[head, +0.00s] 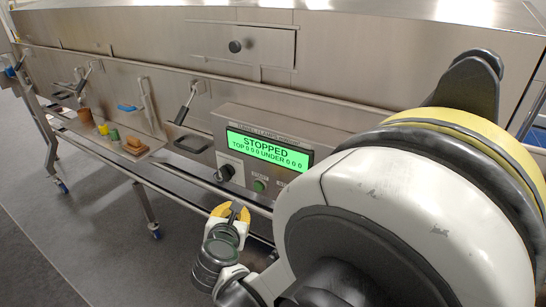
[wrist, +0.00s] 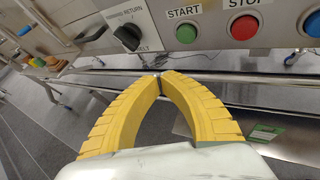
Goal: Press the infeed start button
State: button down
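The green START button (wrist: 187,32) sits on a steel control panel (wrist: 222,38), under its white label, in the wrist view. The same green button (head: 259,185) shows in the head view below the lit display. A red STOP button (wrist: 244,26) is to its right; my arm hides it in the head view. My gripper (wrist: 160,75) has yellow fingers whose tips meet, with nothing between them. The tips are below the START button in the wrist view, apart from it. In the head view my gripper (head: 236,210) is in front of the panel, below the buttons.
A black rotary knob (wrist: 127,37) is left of START. The green display (head: 269,148) reads STOPPED. A rail (head: 185,178) runs below the panel. Several small coloured items, including an orange-brown block (head: 135,145), sit on a shelf at left. Floor at left is open.

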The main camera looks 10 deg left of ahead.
jog(key=w+d, duration=0.2)
jog(key=w, duration=0.4)
jog(key=shift+d, duration=0.25)
dwell(1.2)
jog(key=shift+w+d, duration=0.15)
jog(key=shift+w, duration=0.15)
jog(key=shift+w+d, duration=0.2)
jog(key=shift+w, duration=0.35)
dwell(0.8)
jog(key=shift+s, duration=0.1)
jog(key=shift+s+a+b, duration=0.3)
jog(key=shift+s+a, duration=0.05)
jog(key=shift+s, duration=0.5)
jog(key=s, duration=0.1)
jog(key=s+a, duration=0.1)
jog(key=s, duration=0.1)
jog(key=s+a, duration=0.1)
jog(key=shift+s, duration=0.3)
